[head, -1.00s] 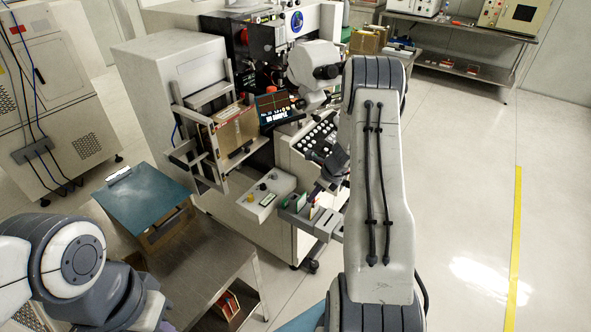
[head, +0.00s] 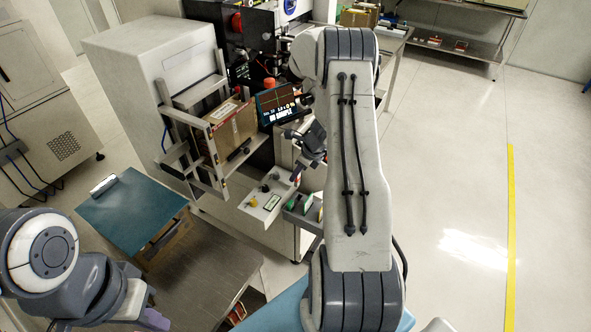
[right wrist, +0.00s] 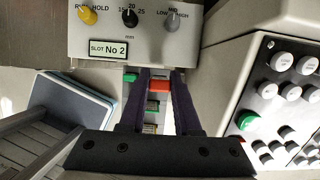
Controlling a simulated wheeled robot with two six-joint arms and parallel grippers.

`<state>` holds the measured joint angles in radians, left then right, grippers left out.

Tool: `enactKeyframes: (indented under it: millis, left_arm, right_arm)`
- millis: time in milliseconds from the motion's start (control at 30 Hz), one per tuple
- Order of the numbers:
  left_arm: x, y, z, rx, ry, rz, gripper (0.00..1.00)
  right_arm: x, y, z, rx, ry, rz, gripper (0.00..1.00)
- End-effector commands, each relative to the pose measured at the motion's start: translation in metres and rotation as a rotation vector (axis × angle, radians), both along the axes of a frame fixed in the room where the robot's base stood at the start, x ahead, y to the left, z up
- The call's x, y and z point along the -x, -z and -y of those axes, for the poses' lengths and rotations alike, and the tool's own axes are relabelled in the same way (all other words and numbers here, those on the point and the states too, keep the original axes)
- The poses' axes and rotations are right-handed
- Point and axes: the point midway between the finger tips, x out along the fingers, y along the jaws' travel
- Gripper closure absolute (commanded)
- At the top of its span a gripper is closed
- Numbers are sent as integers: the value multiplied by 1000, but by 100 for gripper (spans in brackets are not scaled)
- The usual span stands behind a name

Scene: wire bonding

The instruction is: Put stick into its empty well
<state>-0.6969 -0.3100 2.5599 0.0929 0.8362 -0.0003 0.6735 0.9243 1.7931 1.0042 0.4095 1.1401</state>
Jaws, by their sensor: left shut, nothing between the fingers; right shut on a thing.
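My right gripper (right wrist: 161,76) is shut on the stick (right wrist: 160,86), whose red part shows between the dark fingertips in the right wrist view. In the head view my right gripper (head: 297,168) hangs over the front of the machine, above a grey holder (head: 302,216). The holder carries upright pieces with green ends (head: 290,203); green tops (right wrist: 130,78) also show beside and between the fingers in the wrist view. The stick's lower end and the empty well cannot be made out. My left gripper (head: 154,319) is shut and empty at the bottom left, partly out of frame.
A control box (right wrist: 140,35) with knobs and a "SLOT No 2" label stands right beyond my right fingertips. A panel of white buttons (right wrist: 285,110) is on the right. A screen (head: 278,103) and a metal frame with a carton (head: 230,130) stand behind. A teal board (head: 130,210) is left.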

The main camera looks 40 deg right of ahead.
Motion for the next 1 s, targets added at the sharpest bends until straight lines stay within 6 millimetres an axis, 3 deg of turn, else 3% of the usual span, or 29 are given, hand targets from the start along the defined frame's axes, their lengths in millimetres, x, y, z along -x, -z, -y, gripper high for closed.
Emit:
enactKeyframes:
  millis: [367, 1000]
  left_arm:
    - [0, 6, 0, 0, 0, 0, 100]
    - [0, 51, 0, 0, 0, 0, 100]
  right_arm:
    - [3, 4, 6, -2, 10, 5, 100]
    - [1, 57, 3, -1, 6, 4, 100]
